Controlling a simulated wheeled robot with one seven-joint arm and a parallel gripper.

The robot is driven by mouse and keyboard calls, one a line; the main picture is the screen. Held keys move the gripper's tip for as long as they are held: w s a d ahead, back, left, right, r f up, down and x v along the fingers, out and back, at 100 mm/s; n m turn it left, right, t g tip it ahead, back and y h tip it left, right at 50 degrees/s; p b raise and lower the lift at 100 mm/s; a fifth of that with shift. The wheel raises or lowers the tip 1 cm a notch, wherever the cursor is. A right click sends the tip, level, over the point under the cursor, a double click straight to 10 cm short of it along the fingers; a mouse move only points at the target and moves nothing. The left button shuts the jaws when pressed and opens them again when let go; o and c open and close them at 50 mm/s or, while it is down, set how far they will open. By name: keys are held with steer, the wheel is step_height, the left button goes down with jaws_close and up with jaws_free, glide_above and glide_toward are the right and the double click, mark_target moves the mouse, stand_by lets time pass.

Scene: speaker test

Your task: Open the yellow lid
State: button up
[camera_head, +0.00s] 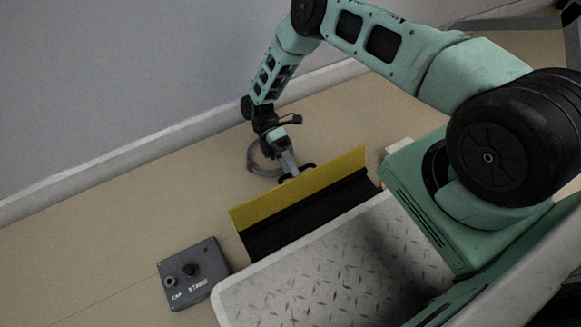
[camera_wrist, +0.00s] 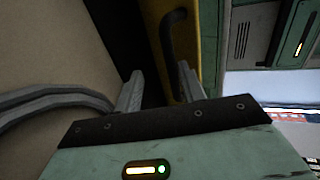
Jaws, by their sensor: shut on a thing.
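The yellow lid (camera_head: 318,184) stands raised and tilted over a dark box opening (camera_head: 305,218) in the head view. In the wrist view its yellow face (camera_wrist: 205,45) is seen close up, with a black bar handle (camera_wrist: 172,40) on it. My gripper (camera_head: 290,173) is at the lid's far side, shut on the handle. In the wrist view the fingers (camera_wrist: 160,75) reach to either side of the handle's lower part; the exact contact is hard to see.
A grey box with knobs, marked CAP (camera_head: 190,273), lies on the floor at the lower left. A grey cable loop (camera_head: 252,158) is beside my gripper. A wall with a skirting board (camera_head: 120,150) runs behind.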

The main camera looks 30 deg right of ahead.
steer(key=shift+w+d, duration=0.1)
steer(key=shift+w, duration=0.1)
step_height(320, 180, up, 10)
steer(key=p, duration=0.7)
steer(key=shift+s, duration=0.15)
steer(key=shift+f, duration=0.1)
